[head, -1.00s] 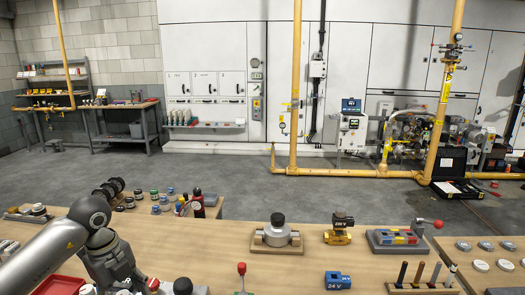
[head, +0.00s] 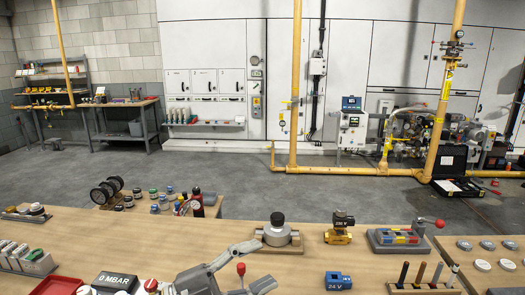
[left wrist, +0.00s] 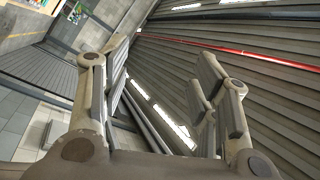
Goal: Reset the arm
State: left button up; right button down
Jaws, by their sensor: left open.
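My left gripper (head: 264,266) reaches in at the bottom middle of the head view, over the near part of the wooden bench (head: 170,240). Its two grey fingers are spread, with nothing held between them. A lever with a red knob (head: 241,268) shows between the fingers in the picture; I cannot tell how near it is. In the left wrist view my left gripper (left wrist: 165,65) is also open and empty, and that camera looks toward ribbed panels and a red pipe (left wrist: 240,52). My right gripper is not in view.
A round grey fixture with a black knob (head: 277,232) stands just beyond the fingers. A brass valve (head: 339,232), a blue 24 V block (head: 338,281) and a fuse-like tray with a red-knobbed lever (head: 400,238) are to the right. A 0 MBAR sign (head: 116,281) is at left.

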pick_arm(q)
jog(key=w+a+f+n+t+y, duration=0.1)
jog(key=w+a+n+t+y, duration=0.3)
jog(key=a+n+t+y, duration=0.9)
jog(key=s+a+f+n+g+y, duration=0.3)
jog(key=f+n, duration=0.2)
jog(key=f, duration=0.3)
jog(key=s+a+f+n+g+y, duration=0.3)
jog(key=a+f+n+g+y, duration=0.15)
jog(key=f, duration=0.35)
jog(key=s+d+f+g+h, duration=0.1)
jog(key=s+f+g, duration=0.5)
jog(key=s, duration=0.4)
jog(key=s+f+g+h, duration=0.1)
jog(key=s+f+g, duration=0.3)
jog(key=s+f, duration=0.45)
jog(key=s+f+g, duration=0.1)
jog(key=s+f, duration=0.2)
jog(key=f, duration=1.1)
jog(key=s+f, duration=0.3)
jog(key=f, duration=1.1)
jog(key=s+a+f+g, duration=0.1)
jog(key=s+a+f, duration=0.1)
jog(key=s+f, duration=1.2)
jog(key=shift+s+a+b, duration=0.3)
jog(key=shift+s+b, duration=0.05)
jog(key=shift+s, duration=0.25)
